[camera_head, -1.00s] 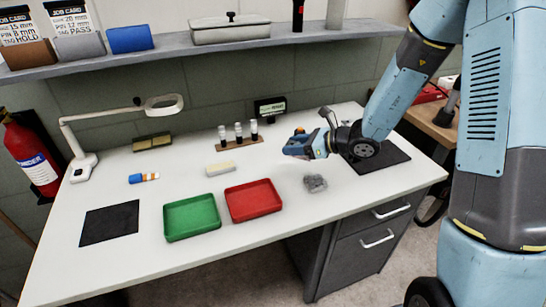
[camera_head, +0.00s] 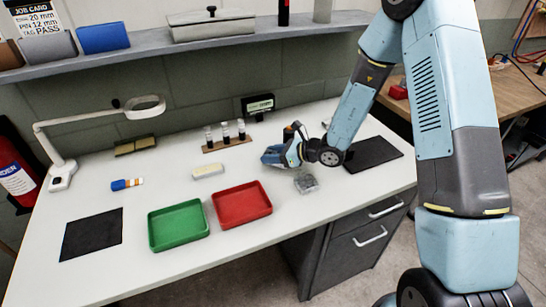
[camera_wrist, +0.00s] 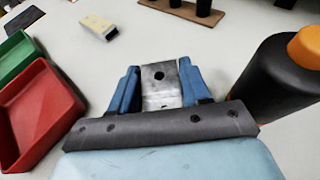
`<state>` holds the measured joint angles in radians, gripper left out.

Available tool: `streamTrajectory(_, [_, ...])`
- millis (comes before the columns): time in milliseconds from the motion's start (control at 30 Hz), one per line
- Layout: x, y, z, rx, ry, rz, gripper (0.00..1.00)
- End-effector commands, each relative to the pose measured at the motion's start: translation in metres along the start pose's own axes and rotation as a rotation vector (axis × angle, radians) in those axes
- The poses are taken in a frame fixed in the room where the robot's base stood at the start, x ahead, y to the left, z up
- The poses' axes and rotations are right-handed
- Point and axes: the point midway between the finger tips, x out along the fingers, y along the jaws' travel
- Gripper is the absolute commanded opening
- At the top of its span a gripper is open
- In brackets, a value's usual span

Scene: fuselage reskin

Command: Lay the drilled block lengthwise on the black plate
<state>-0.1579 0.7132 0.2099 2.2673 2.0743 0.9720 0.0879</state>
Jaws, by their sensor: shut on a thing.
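The drilled block (camera_wrist: 160,75) is a grey metal piece with a dark round hole. In the wrist view it sits between the two blue fingers of my gripper (camera_wrist: 160,88), which is shut on it. In the head view my gripper (camera_head: 273,157) is over the middle of the white table, behind and right of the red tray; I cannot make out the block there. A black rectangle (camera_head: 92,235) lies flat and bare at the table's front left. Another dark plate (camera_head: 373,153) lies at the right, beyond my arm; I cannot tell which is the task's plate.
A green tray (camera_head: 178,226) and a red tray (camera_head: 242,205) stand between the left black rectangle and my gripper. A cream block (camera_head: 208,171), a blue-and-orange item (camera_head: 127,184), a rack of vials (camera_head: 226,144) and a grey lump (camera_head: 306,182) are also on the table.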

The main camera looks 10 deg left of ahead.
Motion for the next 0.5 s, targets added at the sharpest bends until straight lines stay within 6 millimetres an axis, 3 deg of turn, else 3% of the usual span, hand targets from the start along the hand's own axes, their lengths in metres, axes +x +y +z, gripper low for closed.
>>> streamTrajectory(100, [0.0062,0.0024,-0.0084,-0.001,-0.002,0.005,0.0])
streamTrajectory(433, [0.0071,0.0026,-0.0103,-0.002,-0.002,0.005,0.0])
streamTrajectory(467, [0.0071,0.0027,-0.0112,-0.002,-0.001,0.005,0.48])
streamTrajectory(500, [0.007,0.0027,-0.0109,-0.002,-0.001,0.005,0.52])
